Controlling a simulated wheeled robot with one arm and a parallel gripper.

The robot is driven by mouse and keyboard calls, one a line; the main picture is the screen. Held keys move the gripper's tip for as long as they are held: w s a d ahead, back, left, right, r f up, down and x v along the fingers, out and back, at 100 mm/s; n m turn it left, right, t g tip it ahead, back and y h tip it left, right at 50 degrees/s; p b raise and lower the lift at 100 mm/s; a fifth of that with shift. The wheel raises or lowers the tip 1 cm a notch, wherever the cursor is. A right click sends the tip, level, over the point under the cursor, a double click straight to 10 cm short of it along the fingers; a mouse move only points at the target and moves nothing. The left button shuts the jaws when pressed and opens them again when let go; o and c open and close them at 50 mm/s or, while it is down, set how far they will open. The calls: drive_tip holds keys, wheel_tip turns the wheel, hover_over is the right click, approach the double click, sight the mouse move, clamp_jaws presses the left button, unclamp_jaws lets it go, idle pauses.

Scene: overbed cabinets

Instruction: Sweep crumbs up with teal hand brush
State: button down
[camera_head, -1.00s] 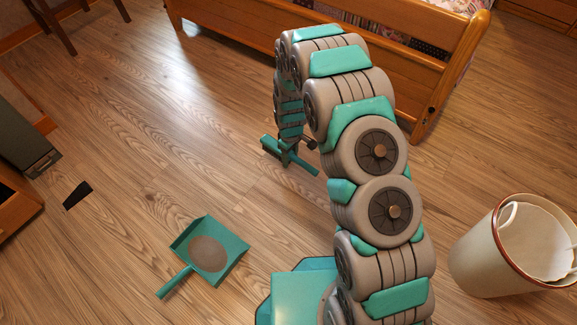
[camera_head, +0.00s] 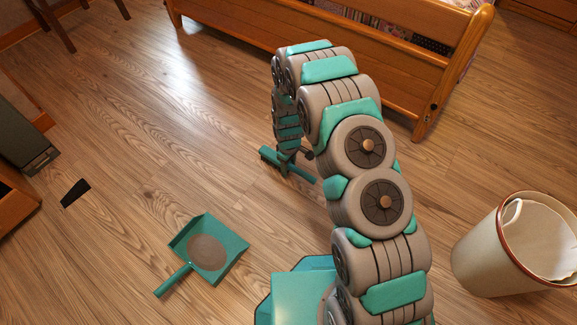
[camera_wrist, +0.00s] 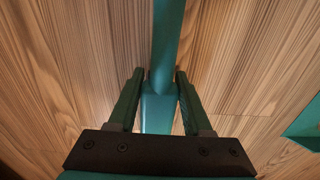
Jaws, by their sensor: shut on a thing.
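A teal hand brush (camera_head: 304,176) is at the end of my arm near the floor, partly hidden behind the arm. In the wrist view the teal brush (camera_wrist: 167,45) runs up between the fingers. My gripper (camera_wrist: 155,78) is shut on it; the gripper is also seen in the head view (camera_head: 286,157). A teal dustpan (camera_head: 208,252) lies on the floor at lower left, its handle toward the lower left. A round brown patch, perhaps crumbs (camera_head: 207,252), shows in its pan. I cannot make out loose crumbs on the floor.
A cream bin with a brown rim (camera_head: 475,252) stands at right. A wooden bed frame (camera_head: 330,45) crosses the back. A dark cabinet (camera_head: 25,130) and a small black piece (camera_head: 75,193) are at left. The floor between brush and dustpan is clear.

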sight(277, 187)
drive_tip(key=shift+f, duration=0.55)
idle(0.4)
drive_tip(key=shift+s+a+r, duration=0.1)
drive_tip(key=shift+s+a, duration=0.55)
drive_tip(key=shift+s, duration=0.2)
drive_tip(key=shift+s+a+f, duration=0.2)
drive_tip(key=shift+s+a, duration=0.6)
drive_tip(key=shift+s, duration=0.25)
drive_tip(key=shift+s+a+r+p, duration=0.1)
drive_tip(key=shift+s+a+p, duration=0.25)
drive_tip(key=shift+s+a, duration=0.45)
drive_tip(key=shift+s+d, duration=0.1)
drive_tip(key=shift+r, duration=0.1)
drive_tip(key=shift+r+p, duration=0.6)
drive_tip(key=shift+r, duration=1.85)
